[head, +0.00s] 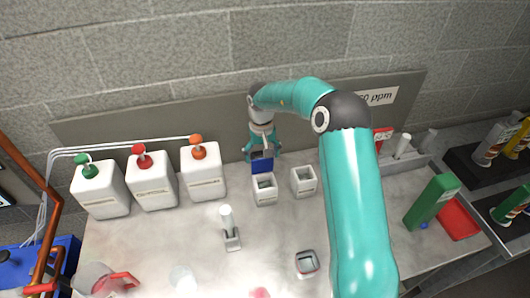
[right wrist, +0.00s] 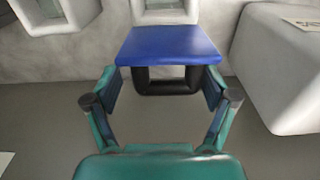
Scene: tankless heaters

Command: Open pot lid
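A blue lid (head: 262,163) stands tilted up at the back edge of a small white pot (head: 265,188) in the head view. The pot's square mouth shows open. In the right wrist view the lid (right wrist: 168,45) has a black loop-shaped part below it, and the pot (right wrist: 165,12) is at the top. My right gripper (head: 262,148) is behind the lid. In the right wrist view its fingers (right wrist: 163,86) are spread, one at each side of the lid's near edge, with gaps beside the black part. Whether the fingertips touch the lid is unclear. My left gripper is not seen.
A second white pot (head: 303,181) stands close at the right. Three white pump bottles (head: 203,174) stand at the left. A small stand (head: 231,238) and a square container (head: 307,262) are nearer.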

